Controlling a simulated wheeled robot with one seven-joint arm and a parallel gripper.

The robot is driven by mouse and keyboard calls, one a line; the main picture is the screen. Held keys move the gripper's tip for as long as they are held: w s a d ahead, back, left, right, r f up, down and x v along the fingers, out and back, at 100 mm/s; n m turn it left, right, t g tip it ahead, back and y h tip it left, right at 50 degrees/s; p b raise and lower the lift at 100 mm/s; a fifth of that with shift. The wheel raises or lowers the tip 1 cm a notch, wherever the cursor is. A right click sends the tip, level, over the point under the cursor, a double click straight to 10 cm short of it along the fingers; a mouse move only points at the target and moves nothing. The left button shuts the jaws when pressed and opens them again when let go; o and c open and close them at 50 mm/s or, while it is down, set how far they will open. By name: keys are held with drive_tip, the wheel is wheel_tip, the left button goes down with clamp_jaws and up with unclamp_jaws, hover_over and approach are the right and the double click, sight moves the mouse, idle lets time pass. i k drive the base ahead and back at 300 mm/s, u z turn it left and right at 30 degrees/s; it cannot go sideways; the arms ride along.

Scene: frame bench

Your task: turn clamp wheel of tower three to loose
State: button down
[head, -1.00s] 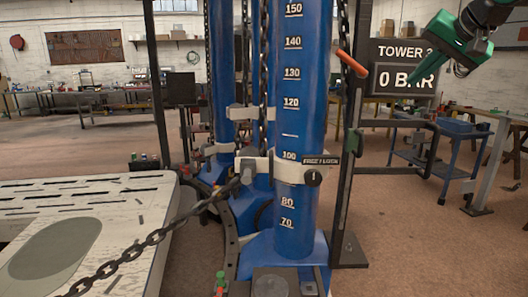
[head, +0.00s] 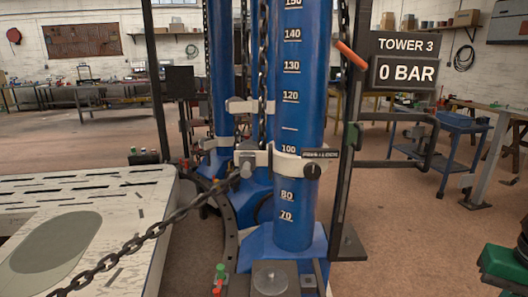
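The tower three clamp (head: 285,163) is a pale collar around the blue column (head: 290,215), near the 100 mark. Its clamp wheel is a small round black knob (head: 312,171) at the collar's right front. A dark label plate (head: 320,154) sits just above the knob; its text looks like FREE and LOCK. The knob's mark is too small to read its setting surely. A green and black part of my arm (head: 505,263) shows at the lower right edge, well apart from the knob. My gripper's fingers are not visible.
A sign reads TOWER 3 and 0 BAR (head: 405,62). A dark upright post (head: 350,200) with an orange handle (head: 350,55) stands right of the column. A chain (head: 130,248) slants across the pale slotted platform (head: 90,190). A blue cart (head: 455,140) stands behind right.

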sight(312, 170)
drive_tip(key=z, duration=1.6)
drive_tip(key=k, duration=1.35)
drive_tip(key=u, duration=0.9)
drive_tip(key=i, duration=1)
